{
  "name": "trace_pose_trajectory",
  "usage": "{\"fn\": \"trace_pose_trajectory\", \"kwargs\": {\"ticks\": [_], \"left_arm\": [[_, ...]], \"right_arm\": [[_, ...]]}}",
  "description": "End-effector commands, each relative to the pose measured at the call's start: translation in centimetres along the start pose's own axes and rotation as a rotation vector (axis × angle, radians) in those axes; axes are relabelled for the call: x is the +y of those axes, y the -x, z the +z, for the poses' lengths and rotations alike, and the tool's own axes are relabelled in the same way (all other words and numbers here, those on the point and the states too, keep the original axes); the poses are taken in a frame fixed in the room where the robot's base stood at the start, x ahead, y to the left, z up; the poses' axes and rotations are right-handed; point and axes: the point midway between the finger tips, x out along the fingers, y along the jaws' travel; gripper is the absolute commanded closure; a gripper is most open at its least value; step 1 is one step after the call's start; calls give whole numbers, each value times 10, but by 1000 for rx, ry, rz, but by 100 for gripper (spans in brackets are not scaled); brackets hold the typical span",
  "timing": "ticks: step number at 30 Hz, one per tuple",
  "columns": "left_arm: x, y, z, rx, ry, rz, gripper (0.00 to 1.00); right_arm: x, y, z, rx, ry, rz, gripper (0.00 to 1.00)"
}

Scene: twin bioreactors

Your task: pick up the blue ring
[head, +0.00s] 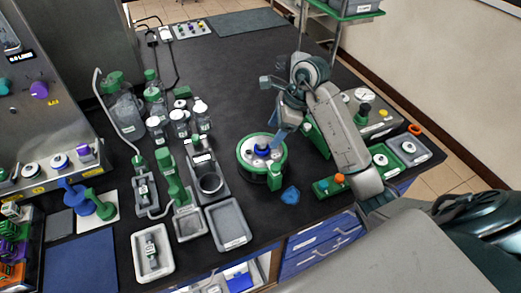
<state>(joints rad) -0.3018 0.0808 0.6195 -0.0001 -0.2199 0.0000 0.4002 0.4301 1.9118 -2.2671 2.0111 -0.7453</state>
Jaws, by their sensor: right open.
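A small flat blue piece (290,195), which looks like the blue ring, lies on the dark bench near its front edge; its hole is too small to make out. It is just right of and in front of a round green-rimmed device (246,172). That device has a dark blue part (262,149) at the middle of its top. My right gripper (276,112) is open and empty, pointing down above and behind the round device. It is apart from the blue piece. My left gripper is out of view.
White-capped bottles (201,112) and green-handled tools stand left of the round device. A grey tray (228,223) lies at the front. A green block with an orange knob (340,179) is to the right. An orange ring (415,130) lies farther right.

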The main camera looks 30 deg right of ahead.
Motion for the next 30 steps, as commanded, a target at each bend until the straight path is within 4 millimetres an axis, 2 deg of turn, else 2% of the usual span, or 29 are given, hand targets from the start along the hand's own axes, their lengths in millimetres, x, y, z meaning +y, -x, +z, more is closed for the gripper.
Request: {"fn": "trace_pose_trajectory", "kwargs": {"ticks": [1, 5, 9, 12, 16, 25, 30], "left_arm": [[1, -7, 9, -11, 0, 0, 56], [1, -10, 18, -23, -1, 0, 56], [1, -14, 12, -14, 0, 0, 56], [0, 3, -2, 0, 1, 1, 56], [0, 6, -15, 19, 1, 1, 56], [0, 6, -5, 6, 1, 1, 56], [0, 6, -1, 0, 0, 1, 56]], "right_arm": [[0, -10, 0, -3, 0, 1, 33], [0, -17, 0, -1, 1, 0, 33], [-1, -33, 2, -3, -1, 3, 33], [-2, -42, 7, -3, -2, 6, 33], [-3, -60, 6, -2, -1, 3, 33], [-3, -67, 4, -2, 1, -1, 33], [-3, -66, 4, -2, 1, 0, 66]]}}
